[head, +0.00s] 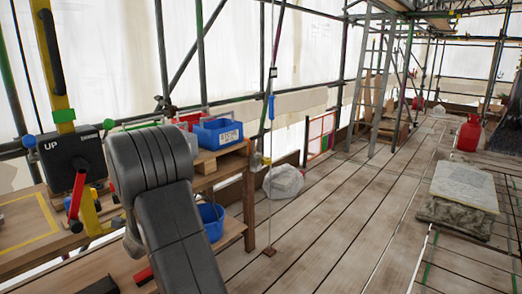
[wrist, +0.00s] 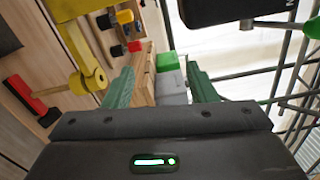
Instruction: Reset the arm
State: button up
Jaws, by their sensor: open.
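My arm (head: 172,205) rises in the left foreground of the head view, a bulky dark grey link with a ribbed elbow. My gripper (wrist: 158,70) shows in the wrist view with two green fingers spread apart and nothing held between them. Beyond the fingers are a grey box (wrist: 172,88) and a green block (wrist: 167,61), both apart from the fingertips as far as I can tell. In the head view my gripper is not visible.
A wooden bench carries a black "UP" box (head: 72,158), yellow and red levers, and a blue bin (head: 218,133). A blue bucket (head: 211,220) sits below. The plank floor's middle is mostly clear.

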jog(key=w+d+r+n+p, duration=0.3)
jog(key=r+n+p, duration=0.1)
jog(key=r+n, duration=0.1)
jog(key=shift+w, duration=0.25)
jog(key=shift+s+r, duration=0.1)
jog(key=shift+r, duration=0.1)
